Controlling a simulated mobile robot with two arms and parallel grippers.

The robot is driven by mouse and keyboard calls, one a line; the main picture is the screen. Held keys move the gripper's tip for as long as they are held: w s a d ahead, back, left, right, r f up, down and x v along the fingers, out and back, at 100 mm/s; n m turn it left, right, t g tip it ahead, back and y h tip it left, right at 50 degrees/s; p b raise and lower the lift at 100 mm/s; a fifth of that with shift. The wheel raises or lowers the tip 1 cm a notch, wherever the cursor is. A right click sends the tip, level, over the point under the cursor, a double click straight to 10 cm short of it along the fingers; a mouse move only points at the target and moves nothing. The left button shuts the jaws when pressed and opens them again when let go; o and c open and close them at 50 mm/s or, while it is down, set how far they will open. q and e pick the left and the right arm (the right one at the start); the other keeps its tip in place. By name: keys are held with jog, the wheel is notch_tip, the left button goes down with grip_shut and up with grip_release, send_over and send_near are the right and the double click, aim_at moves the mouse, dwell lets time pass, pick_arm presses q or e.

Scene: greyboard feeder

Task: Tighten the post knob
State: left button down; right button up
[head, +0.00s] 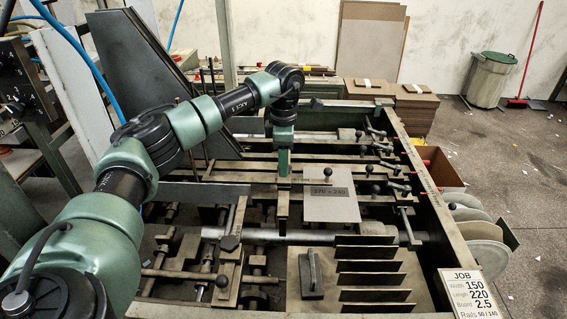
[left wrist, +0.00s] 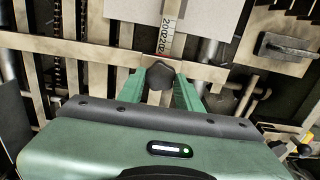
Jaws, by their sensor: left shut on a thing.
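My left gripper (head: 283,170) points down over the feeder's middle crossbars, left of the grey plate. In the left wrist view its two green fingers (left wrist: 160,88) are closed on the dark, faceted post knob (left wrist: 157,76), one on each side. The knob sits at the near end of a scale strip (left wrist: 167,38) with numbers and a red mark. In the head view I cannot make out the knob at the gripper. My right gripper is in neither view.
A block with a handle (head: 312,277) and upright dividers (head: 366,254) stand nearer. Several ball-ended levers (head: 393,168) stick up at right. A job card (head: 473,291) sits at the front right corner.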

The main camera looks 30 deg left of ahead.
pick_arm(q)
jog(key=shift+w+m, duration=0.1)
jog(key=shift+m, duration=1.4)
jog(key=c, duration=0.9)
grip_release()
jog(key=shift+c, duration=0.2)
jog(key=shift+d, duration=0.1)
jog(key=shift+r, duration=0.1)
jog(key=shift+r+b, duration=0.35)
notch_tip(320, 180, up, 7)
jog(key=shift+b, duration=0.8)
